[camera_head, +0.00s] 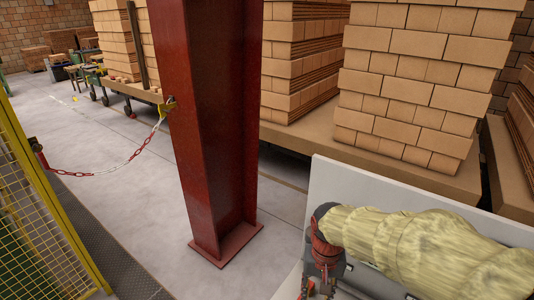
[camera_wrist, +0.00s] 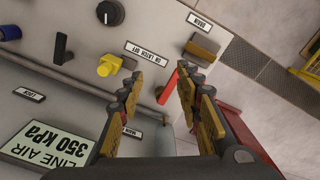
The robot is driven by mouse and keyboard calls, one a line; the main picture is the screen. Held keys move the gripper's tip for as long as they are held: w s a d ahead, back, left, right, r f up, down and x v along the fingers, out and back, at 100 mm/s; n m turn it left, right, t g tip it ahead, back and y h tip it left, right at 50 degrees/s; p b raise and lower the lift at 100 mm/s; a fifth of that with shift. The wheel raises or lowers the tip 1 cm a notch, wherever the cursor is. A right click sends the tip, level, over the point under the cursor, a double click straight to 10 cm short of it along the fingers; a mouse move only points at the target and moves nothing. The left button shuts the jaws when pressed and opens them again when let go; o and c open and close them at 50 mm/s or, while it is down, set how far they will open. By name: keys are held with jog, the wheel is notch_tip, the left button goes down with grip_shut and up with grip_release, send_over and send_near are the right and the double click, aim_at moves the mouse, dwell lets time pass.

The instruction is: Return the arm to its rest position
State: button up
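My gripper (camera_head: 322,284) is at the bottom right of the head view, at the end of my arm in its pale yellow cover, close to a light grey panel. In the wrist view my gripper (camera_wrist: 170,72) has its two fingers apart with a gap between the tips. A small red lever (camera_wrist: 168,88) on the panel shows in that gap. No object is seen held, and whether a finger touches the lever cannot be told.
The grey control panel (camera_wrist: 45,75) carries a black knob (camera_wrist: 110,13), a yellow button (camera_wrist: 109,65) and upside-down labels. A red steel column (camera_head: 212,130) stands mid-view. A red-and-white chain (camera_head: 95,170) hangs from it to a yellow fence (camera_head: 40,200). Brick stacks (camera_head: 415,75) stand behind.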

jog(key=s+d+r+t+b, duration=0.2)
jog(key=s+r+b, duration=0.1)
jog(key=s, duration=0.3)
jog(key=s+d+r+n+t+b, duration=0.1)
jog(key=s+d+r+t+b, duration=0.2)
jog(key=s, duration=0.3)
jog(key=shift+s+d+r+n+t+b, duration=0.35)
jog(key=shift+r+b, duration=0.15)
jog(key=shift+b, duration=0.2)
